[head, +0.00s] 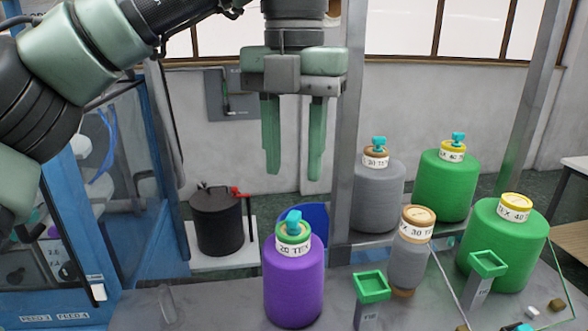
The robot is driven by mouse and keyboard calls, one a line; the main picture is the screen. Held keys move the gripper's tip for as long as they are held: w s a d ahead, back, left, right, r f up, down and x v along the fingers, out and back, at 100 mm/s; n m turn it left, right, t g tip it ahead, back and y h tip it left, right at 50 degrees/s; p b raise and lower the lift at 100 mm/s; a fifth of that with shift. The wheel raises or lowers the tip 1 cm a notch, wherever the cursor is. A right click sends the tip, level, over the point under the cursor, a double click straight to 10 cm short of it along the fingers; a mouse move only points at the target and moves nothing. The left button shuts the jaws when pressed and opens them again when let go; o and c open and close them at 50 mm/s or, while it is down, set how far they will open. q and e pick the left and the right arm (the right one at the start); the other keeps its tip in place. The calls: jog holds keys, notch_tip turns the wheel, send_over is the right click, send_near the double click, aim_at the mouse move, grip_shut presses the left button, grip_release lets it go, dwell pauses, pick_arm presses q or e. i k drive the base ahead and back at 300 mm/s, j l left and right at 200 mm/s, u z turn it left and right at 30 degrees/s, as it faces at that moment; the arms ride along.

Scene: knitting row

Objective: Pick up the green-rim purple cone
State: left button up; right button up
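The purple cone (294,281) stands upright on the grey table, at the lower middle of the head view. Its top has a green rim (293,232), a white label reading 20 TEX and a teal knob (291,219). My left gripper (294,176) points straight down above the cone, with clear space between its fingertips and the teal knob. Its two green fingers are apart and nothing is between them. My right gripper does not show.
Grey cones (378,196) (407,262) and green cones (446,186) (505,246) stand to the right. Small green square-topped holders (371,287) (487,264) stand near them. A metal post (349,110) rises behind. A black canister (216,222) is at the left, beside a blue machine frame (75,240).

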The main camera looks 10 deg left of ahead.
aim_at(293, 266)
jog(key=k, duration=2)
